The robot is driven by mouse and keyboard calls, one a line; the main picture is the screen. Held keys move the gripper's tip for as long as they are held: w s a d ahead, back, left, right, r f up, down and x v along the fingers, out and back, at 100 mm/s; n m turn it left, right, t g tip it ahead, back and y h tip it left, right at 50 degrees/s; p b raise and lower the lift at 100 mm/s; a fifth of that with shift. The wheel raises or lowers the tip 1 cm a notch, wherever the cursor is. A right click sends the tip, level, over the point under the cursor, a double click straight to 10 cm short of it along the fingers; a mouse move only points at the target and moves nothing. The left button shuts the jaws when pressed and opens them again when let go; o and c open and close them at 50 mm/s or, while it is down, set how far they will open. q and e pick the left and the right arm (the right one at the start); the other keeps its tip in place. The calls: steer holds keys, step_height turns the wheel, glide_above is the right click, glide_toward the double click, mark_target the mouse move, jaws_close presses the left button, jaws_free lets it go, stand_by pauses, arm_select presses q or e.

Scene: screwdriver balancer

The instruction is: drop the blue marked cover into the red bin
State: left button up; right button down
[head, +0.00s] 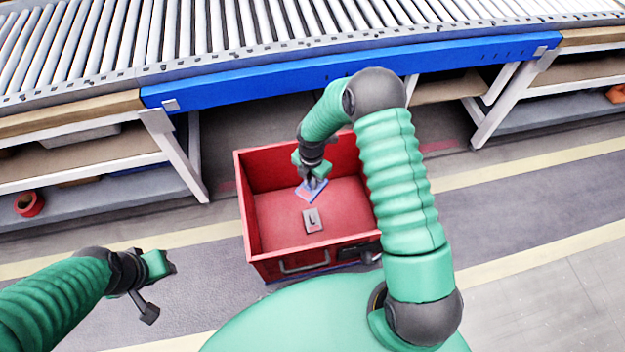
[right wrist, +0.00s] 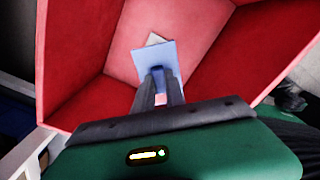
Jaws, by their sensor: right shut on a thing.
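The blue marked cover (head: 318,187) is a small flat blue piece, tilted in the grip of my right gripper (head: 311,181). In the right wrist view the blue cover (right wrist: 155,57) sits between the two dark fingers of the gripper (right wrist: 160,80). The red bin (head: 249,220) is an open box on the floor. The gripper and cover show inside the outline of its opening, above its floor. My left gripper (head: 158,290) is at the lower left, away from the bin; its jaw opening is unclear.
A grey piece marked L (head: 312,220) lies on the bin floor; its pale edge (right wrist: 156,39) shows beyond the cover in the right wrist view. A roller conveyor with a blue beam (head: 340,76) runs behind. An orange-red roll (head: 29,204) lies on the left shelf.

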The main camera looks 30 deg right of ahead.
steer(key=shift+r, duration=0.15)
steer(key=c, duration=1.8)
jaws_free()
steer(key=shift+a, duration=0.1)
steer(key=o, duration=0.5)
steer(key=shift+d, duration=0.25)
steer(key=shift+a, duration=0.1)
step_height(320, 180, up, 17)
steer(key=p, duration=0.5)
steer(key=shift+f, duration=0.2)
